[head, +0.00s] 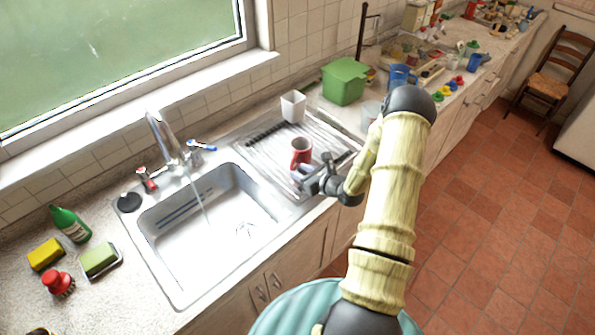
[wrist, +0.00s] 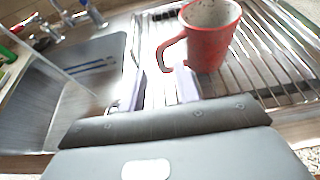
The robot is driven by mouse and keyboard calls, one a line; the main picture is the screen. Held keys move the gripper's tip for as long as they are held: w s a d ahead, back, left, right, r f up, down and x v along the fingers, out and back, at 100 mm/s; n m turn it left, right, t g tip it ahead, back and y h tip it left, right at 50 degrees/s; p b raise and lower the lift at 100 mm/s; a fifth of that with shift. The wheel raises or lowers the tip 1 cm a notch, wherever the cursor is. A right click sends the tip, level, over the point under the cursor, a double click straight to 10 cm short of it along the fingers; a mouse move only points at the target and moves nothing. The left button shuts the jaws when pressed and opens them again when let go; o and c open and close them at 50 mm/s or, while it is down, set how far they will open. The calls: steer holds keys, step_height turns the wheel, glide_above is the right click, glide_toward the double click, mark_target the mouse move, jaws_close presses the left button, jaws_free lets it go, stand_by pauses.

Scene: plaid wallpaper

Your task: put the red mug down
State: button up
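The red mug (head: 301,150) is upright on the ribbed metal drainboard (head: 258,147), right of the sink basin. In the wrist view the mug (wrist: 212,45) is just beyond my fingers, with its handle toward the left. My gripper (head: 303,177) is low over the drainboard at the near side of the mug. In the wrist view the two pale fingers of my gripper (wrist: 157,88) are apart, with the drainboard visible between them. The handle is in line with the gap. I cannot tell whether a finger touches the mug.
The sink basin (head: 215,223), with running water, is left of the drainboard. A white cup (head: 293,107) stands at the drainboard's back, near a green bin (head: 344,81). A blue mug (head: 400,77) and clutter fill the counter farther right. Bare drainboard shows around the red mug.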

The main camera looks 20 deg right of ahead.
steer(key=b+v, duration=0.2)
steer(key=v, duration=0.7)
steer(key=shift+s, duration=0.2)
steer(key=s+a+r+n+g+y, duration=0.25)
steer(key=s+a+n+g, duration=0.2)
steer(key=a+n, duration=0.3)
steer(key=s+a+r+n+g+y, duration=0.2)
steer(key=s+a+r+n+g, duration=0.15)
steer(key=a+n+g, duration=0.45)
steer(key=s+r+n+t+h, duration=0.2)
steer(key=s+r+n+h, duration=0.4)
steer(key=n, duration=1)
steer(key=r+h, duration=0.1)
steer(key=h, duration=0.2)
steer(key=shift+s+a+r, duration=0.2)
steer(key=shift+s+a, duration=0.05)
steer(key=shift+a, duration=0.05)
